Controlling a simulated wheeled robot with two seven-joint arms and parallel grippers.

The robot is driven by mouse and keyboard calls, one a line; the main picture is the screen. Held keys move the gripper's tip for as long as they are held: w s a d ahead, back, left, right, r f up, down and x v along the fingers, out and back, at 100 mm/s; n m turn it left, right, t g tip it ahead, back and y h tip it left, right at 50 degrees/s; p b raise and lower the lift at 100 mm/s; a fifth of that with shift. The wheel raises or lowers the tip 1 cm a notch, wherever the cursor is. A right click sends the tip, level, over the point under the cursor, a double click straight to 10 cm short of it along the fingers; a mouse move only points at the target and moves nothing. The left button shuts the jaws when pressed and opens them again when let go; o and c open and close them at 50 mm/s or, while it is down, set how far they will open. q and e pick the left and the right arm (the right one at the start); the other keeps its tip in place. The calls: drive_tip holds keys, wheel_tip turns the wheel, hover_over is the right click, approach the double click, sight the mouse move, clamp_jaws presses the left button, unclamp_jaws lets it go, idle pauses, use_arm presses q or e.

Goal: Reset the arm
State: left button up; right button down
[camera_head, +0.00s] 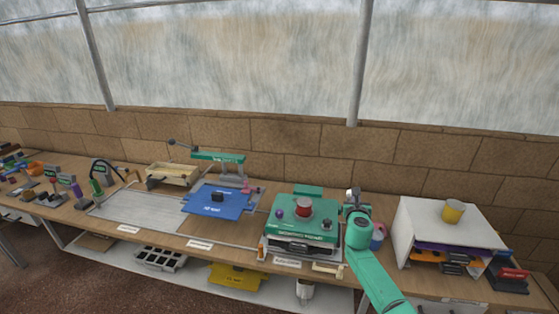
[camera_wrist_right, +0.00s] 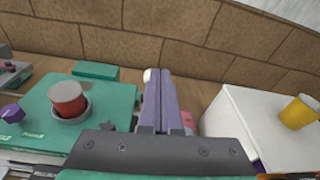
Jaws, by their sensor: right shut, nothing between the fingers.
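My right arm, teal, comes in from the bottom right in the head view. Its gripper (camera_head: 352,194) is over the bench, between the green machine and the white box. In the right wrist view the two purple-grey fingers of my right gripper (camera_wrist_right: 159,75) lie side by side, shut, with nothing between them. They point toward the brick wall and appear apart from the machine and the box. My left gripper is not in view.
The green machine (camera_head: 318,228) with a red knob (camera_head: 303,207) stands left of my arm. Right is the white box (camera_head: 447,217), a yellow cup (camera_head: 453,211) on top. Further left are a blue board (camera_head: 215,208), a wooden tray (camera_head: 173,174) and a grey mat (camera_head: 140,213).

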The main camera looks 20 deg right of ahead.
drive_tip(key=s+a+f+m+g+y, duration=0.2)
drive_tip(key=s+a+f+m, duration=0.3)
drive_tip(key=s+a+m, duration=0.3)
drive_tip(key=s+a+f+m+g+y, duration=0.1)
drive_tip(key=s+a+f+m+g, duration=0.2)
drive_tip(key=s+a+f+m, duration=0.4)
drive_tip(key=s+a+r+m+g+y, duration=0.1)
drive_tip(key=s+a+m+g+y, duration=0.45)
drive_tip(key=s+a+m, duration=0.85)
drive_tip(key=s+a+f+n+y+b, duration=0.15)
drive_tip(key=f+b, duration=0.25)
drive_tip(key=f, duration=1.2)
drive_tip(key=s+a+f+b, duration=0.1)
drive_tip(key=s+f+b, duration=0.2)
drive_tip(key=f, duration=1.3)
use_arm(q)
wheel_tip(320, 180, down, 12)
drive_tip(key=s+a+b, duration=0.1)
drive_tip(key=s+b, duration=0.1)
drive_tip(key=b, duration=0.2)
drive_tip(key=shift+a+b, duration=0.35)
use_arm(e)
drive_tip(key=s+d+f, duration=0.3)
drive_tip(key=s+f, duration=1.2)
drive_tip(key=f, duration=0.2)
drive_tip(key=shift+s+g, duration=0.3)
drive_tip(key=shift+g, duration=0.15)
